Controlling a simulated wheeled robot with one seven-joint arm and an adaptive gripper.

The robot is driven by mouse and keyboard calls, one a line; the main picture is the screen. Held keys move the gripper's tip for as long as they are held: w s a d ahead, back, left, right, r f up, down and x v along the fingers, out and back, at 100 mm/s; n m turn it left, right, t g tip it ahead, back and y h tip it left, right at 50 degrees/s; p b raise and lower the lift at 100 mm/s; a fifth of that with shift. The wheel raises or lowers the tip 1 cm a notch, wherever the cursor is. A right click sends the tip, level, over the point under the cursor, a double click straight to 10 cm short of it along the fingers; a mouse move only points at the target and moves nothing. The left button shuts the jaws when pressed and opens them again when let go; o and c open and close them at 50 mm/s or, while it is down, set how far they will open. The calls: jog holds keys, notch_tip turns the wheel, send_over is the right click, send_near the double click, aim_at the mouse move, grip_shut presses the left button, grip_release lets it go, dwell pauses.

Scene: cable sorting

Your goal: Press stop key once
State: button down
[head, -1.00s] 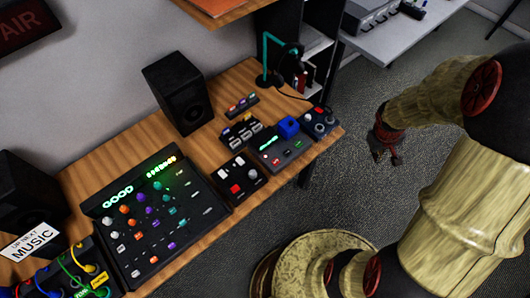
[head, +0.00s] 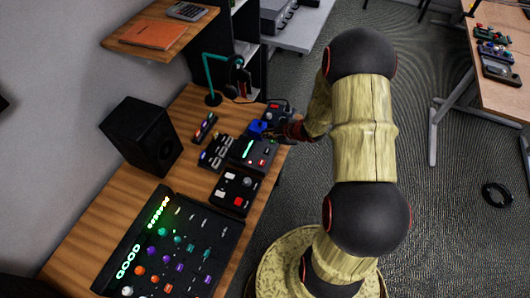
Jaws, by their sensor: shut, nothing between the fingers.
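Several small dark control boxes stand at the desk's right end. One box (head: 238,176) has white keys and a red key (head: 238,201). Beside it, a box with a green-lit display (head: 246,149) has a small red key (head: 262,162) and a blue block (head: 257,127) at its far corner. Another box (head: 278,108) stands behind. The key labels are too small to read, so I cannot tell which is the stop key. My dark red gripper (head: 287,130) is shut and empty at the desk's right edge, beside the blue block. Its fingertips are partly hidden, and contact cannot be told.
A large lit mixer (head: 170,245) fills the desk's near part. A black speaker (head: 141,135) and a teal headphone stand (head: 210,75) are at the back. A wooden shelf (head: 135,40) overhangs.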

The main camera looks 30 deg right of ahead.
jog(key=shift+f, duration=0.15)
jog(key=b, duration=0.7)
send_over(266, 152)
notch_tip(266, 152, down, 7)
jog(key=shift+s, duration=0.1)
jog(key=shift+f+b, duration=0.4)
jog(key=shift+f, duration=0.4)
jog(key=shift+f, duration=0.15)
dwell(0.5)
jog(key=shift+f, duration=0.25)
jog(key=shift+f+b, duration=0.35)
jog(key=shift+b, duration=0.05)
dwell(0.6)
dwell(0.4)
jog(key=shift+r+p, duration=0.8)
